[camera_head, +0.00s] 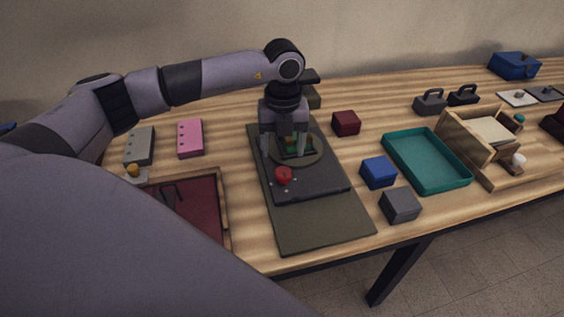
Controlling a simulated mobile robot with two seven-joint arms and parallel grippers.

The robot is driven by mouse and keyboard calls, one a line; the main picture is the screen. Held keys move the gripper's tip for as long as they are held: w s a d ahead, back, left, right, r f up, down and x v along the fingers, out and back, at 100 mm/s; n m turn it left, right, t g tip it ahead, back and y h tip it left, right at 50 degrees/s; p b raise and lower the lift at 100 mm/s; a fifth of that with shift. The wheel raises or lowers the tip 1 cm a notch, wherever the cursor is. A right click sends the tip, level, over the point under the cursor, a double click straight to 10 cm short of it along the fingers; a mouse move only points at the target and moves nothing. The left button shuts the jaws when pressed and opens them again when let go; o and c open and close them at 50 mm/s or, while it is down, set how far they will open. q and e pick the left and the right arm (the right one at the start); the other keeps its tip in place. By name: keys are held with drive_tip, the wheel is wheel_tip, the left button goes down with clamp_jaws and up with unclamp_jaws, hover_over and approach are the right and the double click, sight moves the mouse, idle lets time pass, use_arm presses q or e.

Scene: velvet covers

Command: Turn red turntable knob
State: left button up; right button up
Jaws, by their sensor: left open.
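The red knob (283,175) sits on the front left part of a dark turntable base (318,182). Small pale marks surround the knob. Behind it is the round turntable plate (316,147), with a small green and brown object (296,147) on it. My left gripper (287,152) points down over the plate, just behind the knob. Its fingers are apart, on either side of the green and brown object. I cannot tell whether they touch it. The gripper hides part of the plate. My right gripper is not in view.
The base lies on an olive mat (322,226). Right of it are a dark red box (346,122), a blue box (379,172), a grey box (400,205) and a teal tray (462,181). A wood-rimmed red tray (205,205) lies left. My arm hides the table's front left.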

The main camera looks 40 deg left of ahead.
sight(283, 171)
use_arm(q)
wheel_tip(283, 171, down, 7)
drive_tip(key=shift+d+r+p, duration=0.1)
drive_tip(key=shift+r+p, duration=0.05)
drive_tip(key=shift+p, duration=0.3)
drive_tip(key=c, duration=1.1)
